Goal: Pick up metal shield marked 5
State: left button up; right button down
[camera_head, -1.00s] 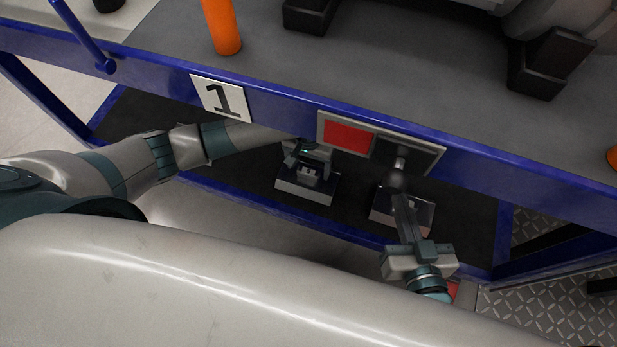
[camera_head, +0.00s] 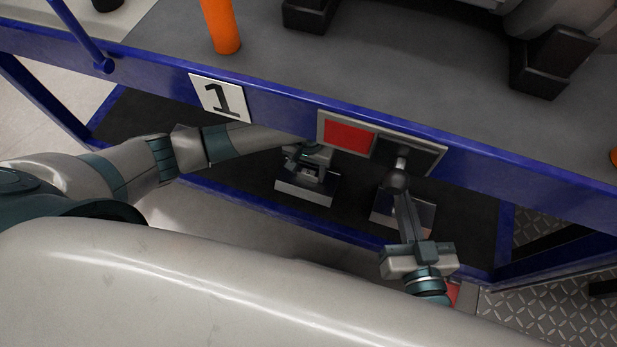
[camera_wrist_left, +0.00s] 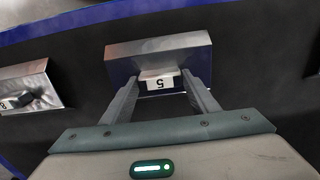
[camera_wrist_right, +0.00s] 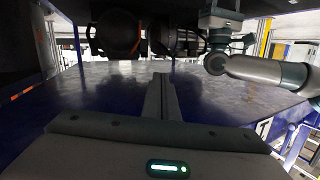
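The metal shield marked 5 (camera_wrist_left: 158,57) lies on the dark lower shelf, its label upside down in the left wrist view. It also shows in the head view (camera_head: 307,190), partly covered by my left gripper. My left gripper (camera_wrist_left: 162,78) is open, with one finger on each side of the shield's labelled tab; I cannot tell whether they touch it. In the head view my left gripper (camera_head: 316,173) is over the shield, under the upper shelf's edge. My right gripper (camera_wrist_right: 160,78) is shut and empty, its fingers together. It also shows in the head view (camera_head: 400,178).
A second metal shield, marked 8 (camera_wrist_left: 30,88), lies on the same shelf; it is partly behind my right gripper in the head view (camera_head: 420,212). The blue upper shelf edge (camera_head: 285,110), with a sign 1 (camera_head: 220,97) and a red panel (camera_head: 347,135), overhangs the area.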

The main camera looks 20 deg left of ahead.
aim_at(308, 172)
pick_arm(q)
jog(key=c, duration=0.4)
jog(key=shift+o, duration=0.2)
jog(key=shift+r, duration=0.1)
